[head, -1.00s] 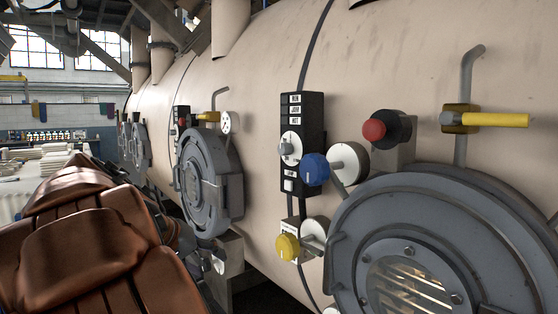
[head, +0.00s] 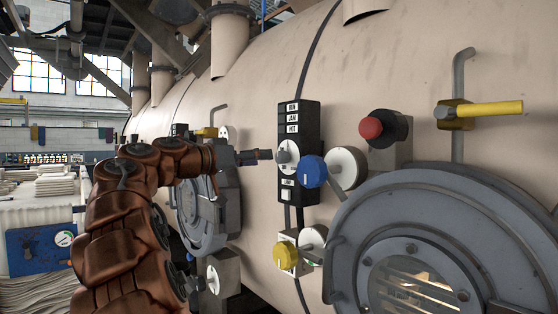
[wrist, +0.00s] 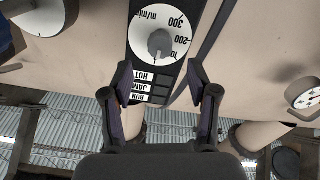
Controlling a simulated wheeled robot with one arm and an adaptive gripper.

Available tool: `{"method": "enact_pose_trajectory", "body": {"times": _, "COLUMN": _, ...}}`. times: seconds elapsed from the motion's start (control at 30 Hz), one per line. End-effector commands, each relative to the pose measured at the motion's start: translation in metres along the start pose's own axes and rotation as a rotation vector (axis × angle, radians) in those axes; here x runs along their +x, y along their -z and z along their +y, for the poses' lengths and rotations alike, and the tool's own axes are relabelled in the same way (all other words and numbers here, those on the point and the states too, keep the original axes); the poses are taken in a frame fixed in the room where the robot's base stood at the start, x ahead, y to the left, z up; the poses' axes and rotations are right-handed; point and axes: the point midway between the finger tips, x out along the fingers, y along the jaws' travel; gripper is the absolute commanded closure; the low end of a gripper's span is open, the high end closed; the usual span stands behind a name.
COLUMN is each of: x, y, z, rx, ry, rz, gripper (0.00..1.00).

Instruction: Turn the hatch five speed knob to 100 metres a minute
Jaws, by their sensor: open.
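The speed knob (head: 283,156) is a small grey knob on a white dial, on a black panel (head: 299,112) on the cream vessel. In the wrist view the grey knob (wrist: 160,43) is near the top centre. In the head view my gripper (head: 268,155) points at the dial from the left.
A blue knob (head: 313,171) sticks out close to the panel's right. A round hatch (head: 440,240) fills the lower right. Another hatch (head: 205,210) is behind my arm.

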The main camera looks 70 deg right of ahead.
Motion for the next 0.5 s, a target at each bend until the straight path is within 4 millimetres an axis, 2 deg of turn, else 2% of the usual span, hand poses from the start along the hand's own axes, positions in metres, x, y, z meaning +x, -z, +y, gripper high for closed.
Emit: {"method": "enact_pose_trajectory", "body": {"times": 0.5, "x": 0.065, "y": 0.000, "z": 0.001, "rx": -0.001, "ry": 0.000, "rz": -0.004, "gripper": 0.41}}
